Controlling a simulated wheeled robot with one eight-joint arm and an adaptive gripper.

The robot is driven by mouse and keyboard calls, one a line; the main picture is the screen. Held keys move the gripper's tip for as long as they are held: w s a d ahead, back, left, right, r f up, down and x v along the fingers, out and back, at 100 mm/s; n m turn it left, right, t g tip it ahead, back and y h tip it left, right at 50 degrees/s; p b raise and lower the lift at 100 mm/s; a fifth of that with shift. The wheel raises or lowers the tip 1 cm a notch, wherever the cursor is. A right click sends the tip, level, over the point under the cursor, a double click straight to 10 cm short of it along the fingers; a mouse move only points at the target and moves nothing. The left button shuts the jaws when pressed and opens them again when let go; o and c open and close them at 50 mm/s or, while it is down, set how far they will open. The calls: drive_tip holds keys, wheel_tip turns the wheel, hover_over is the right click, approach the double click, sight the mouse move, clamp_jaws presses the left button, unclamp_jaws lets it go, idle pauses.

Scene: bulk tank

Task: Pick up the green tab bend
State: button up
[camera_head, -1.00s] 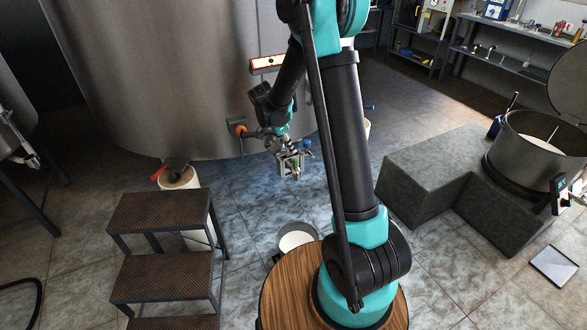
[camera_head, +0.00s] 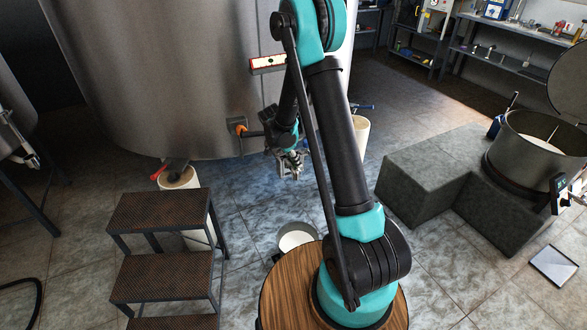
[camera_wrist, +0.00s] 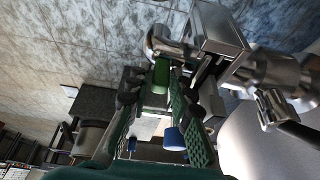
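The green tab bend (camera_wrist: 166,46) shows in the wrist view as a curved metal pipe piece with a green tab (camera_wrist: 161,74) below it. My gripper (camera_wrist: 158,86) has its two dark fingers apart, one on either side of the green tab. The tab is nearer the right finger; contact cannot be made out. In the head view my gripper (camera_head: 290,164) is low in front of the large tank, at the metal fittings, and hides the bend and its tab.
The steel tank (camera_head: 180,80) stands behind, with an orange-ringed outlet (camera_head: 238,127). A metal block (camera_wrist: 220,32) is beside the bend. A blue tab (camera_wrist: 174,138) is close to the right finger. Steps (camera_head: 160,212) stand at left, a grey block (camera_head: 415,180) at right.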

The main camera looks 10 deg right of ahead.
drive_tip(key=shift+c, duration=0.2)
clamp_jaws()
drive_tip(key=shift+r, duration=0.15)
